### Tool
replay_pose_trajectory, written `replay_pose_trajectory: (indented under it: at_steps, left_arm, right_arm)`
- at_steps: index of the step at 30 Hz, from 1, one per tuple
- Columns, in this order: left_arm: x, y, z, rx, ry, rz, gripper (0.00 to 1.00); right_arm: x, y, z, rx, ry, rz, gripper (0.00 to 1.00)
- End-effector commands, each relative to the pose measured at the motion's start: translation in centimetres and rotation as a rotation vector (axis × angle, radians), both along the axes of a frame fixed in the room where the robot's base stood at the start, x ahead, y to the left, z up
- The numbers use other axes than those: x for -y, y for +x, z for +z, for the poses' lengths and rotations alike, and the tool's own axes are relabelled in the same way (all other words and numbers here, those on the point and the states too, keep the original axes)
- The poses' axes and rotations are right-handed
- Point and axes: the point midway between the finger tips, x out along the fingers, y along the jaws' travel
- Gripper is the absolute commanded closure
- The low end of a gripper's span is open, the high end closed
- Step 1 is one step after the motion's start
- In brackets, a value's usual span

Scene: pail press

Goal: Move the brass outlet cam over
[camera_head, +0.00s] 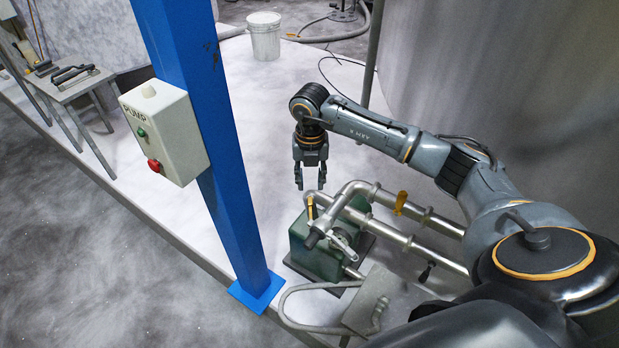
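A small brass-coloured lever (311,208) stands upright at the near-left end of the pipework on the green pump (316,258). A second brass-coloured lever (401,203) sits on the upper metal pipe (418,217). I cannot tell from the view which one is the outlet cam. My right gripper (310,186) points down with its two fingers apart and nothing between them. It appears just above or behind the first brass lever; contact cannot be made out. My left gripper is not in view.
A blue post (213,150) carries a white pump switch box (164,132) with green and red buttons. A lower pipe has a black-handled lever (427,271). A grey hose (300,292) loops in front. A white pail (264,36) stands on open pale floor behind.

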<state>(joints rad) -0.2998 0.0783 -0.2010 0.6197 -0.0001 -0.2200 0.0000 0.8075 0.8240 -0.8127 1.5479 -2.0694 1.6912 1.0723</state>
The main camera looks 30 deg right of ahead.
Motion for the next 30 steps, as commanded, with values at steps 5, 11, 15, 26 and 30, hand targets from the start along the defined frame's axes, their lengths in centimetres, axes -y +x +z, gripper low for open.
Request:
replay_pose_trajectory:
  at_steps: [5, 11, 15, 26, 30]
  left_arm:
    - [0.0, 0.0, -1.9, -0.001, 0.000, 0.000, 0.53]
    - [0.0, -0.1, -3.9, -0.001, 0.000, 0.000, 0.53]
    - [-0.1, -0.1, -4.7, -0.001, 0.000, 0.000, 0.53]
    - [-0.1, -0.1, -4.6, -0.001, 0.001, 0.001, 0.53]
    - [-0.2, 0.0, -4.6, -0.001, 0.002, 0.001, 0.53]
  right_arm:
    - [-0.1, 0.0, -2.7, -0.001, 0.002, 0.001, 0.66]
    - [-0.1, 0.0, -5.5, 0.000, 0.004, 0.003, 0.66]
    - [-0.1, 0.0, -6.6, 0.001, 0.003, 0.003, 0.66]
    - [-0.1, 0.0, -6.6, 0.001, 0.004, 0.004, 0.97]
    - [-0.9, 0.5, -6.5, 0.002, 0.004, 0.106, 0.97]
